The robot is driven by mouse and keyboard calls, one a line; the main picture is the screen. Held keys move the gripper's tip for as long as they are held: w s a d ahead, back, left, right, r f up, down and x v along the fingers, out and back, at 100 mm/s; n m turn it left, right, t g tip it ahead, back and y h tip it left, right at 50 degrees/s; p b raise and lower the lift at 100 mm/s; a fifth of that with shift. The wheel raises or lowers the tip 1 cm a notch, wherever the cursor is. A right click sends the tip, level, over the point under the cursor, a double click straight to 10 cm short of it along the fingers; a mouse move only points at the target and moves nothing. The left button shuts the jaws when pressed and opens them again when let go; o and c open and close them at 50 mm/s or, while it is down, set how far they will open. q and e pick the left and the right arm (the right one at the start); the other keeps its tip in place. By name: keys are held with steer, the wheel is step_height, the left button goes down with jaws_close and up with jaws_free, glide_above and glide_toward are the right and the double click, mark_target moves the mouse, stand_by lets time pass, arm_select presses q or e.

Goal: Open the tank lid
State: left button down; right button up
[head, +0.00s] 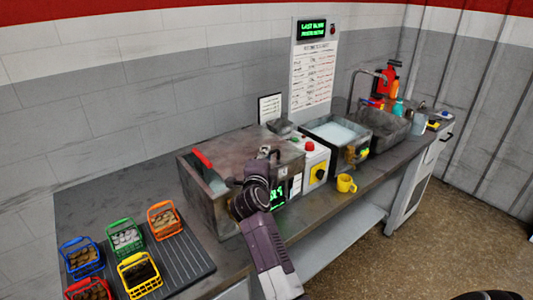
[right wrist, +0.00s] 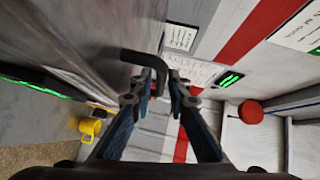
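The tank (head: 218,222) is a worn grey-brown metal box on the bench in the head view. A brownish flat lid (head: 236,147) covers most of its top; the left part shows an open recess with a red bar (head: 202,158) at its edge. My right gripper (head: 264,154) is over the front of the lid. In the right wrist view, a dark bent handle (right wrist: 140,58) lies between the two close fingertips of the right gripper (right wrist: 160,82), which look shut on it. My left gripper is not in view.
A control box with a yellow switch (head: 319,173) stands right of the tank, with a yellow mug (head: 346,184) near the bench edge. A water-filled basin (head: 338,132) and a sink (head: 384,128) are farther right. Several coloured baskets (head: 125,238) stand front left.

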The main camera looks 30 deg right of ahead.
steer(key=shift+w+d, duration=0.25)
steer(key=shift+w, duration=0.05)
steer(key=shift+c, duration=0.5)
jaws_close()
